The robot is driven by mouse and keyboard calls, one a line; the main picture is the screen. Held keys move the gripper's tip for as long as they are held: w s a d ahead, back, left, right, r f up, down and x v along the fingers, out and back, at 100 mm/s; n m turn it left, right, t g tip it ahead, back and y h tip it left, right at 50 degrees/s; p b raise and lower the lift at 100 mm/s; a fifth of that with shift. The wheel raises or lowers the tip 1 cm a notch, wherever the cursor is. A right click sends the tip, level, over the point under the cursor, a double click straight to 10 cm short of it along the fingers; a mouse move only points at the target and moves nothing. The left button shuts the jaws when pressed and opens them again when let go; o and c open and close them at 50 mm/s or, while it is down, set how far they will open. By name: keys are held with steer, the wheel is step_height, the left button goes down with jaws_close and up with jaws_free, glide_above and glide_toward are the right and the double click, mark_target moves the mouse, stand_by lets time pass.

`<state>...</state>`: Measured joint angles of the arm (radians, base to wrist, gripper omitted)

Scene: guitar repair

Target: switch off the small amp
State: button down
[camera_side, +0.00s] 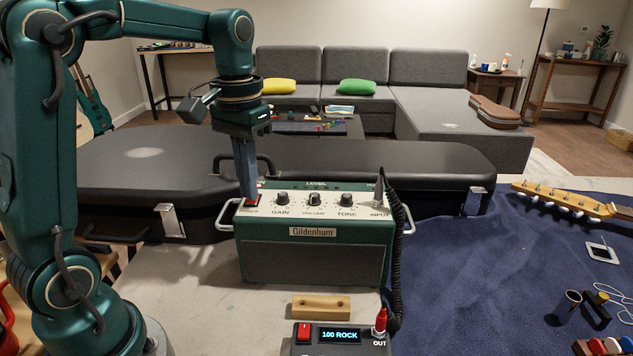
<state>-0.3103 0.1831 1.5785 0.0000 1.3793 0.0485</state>
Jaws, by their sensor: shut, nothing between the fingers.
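The small amp (312,262) stands upright on the bench, with a green cabinet, a dark grille and a "Gildenhum" plate. Its pale control panel (330,212) carries gain, volume and tone knobs, with a cable plugged in at the input on the right. A red switch (252,208) shows at the panel's left end, partly hidden by my fingertips. My gripper (249,196) is shut and empty, pointing down with its tips at or just above that switch. I cannot tell whether they touch it, nor which way the switch is set.
A black guitar case (400,160) lies close behind the amp. A coiled black cable (398,240) hangs at the amp's right side. A pedal (343,337) and a wooden block (320,306) sit in front. A guitar neck (565,200) and small tools lie on the blue cloth (470,270) at right.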

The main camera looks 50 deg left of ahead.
steer(key=shift+f, duration=0.4)
step_height(320, 180, up, 7)
stand_by(1.0)
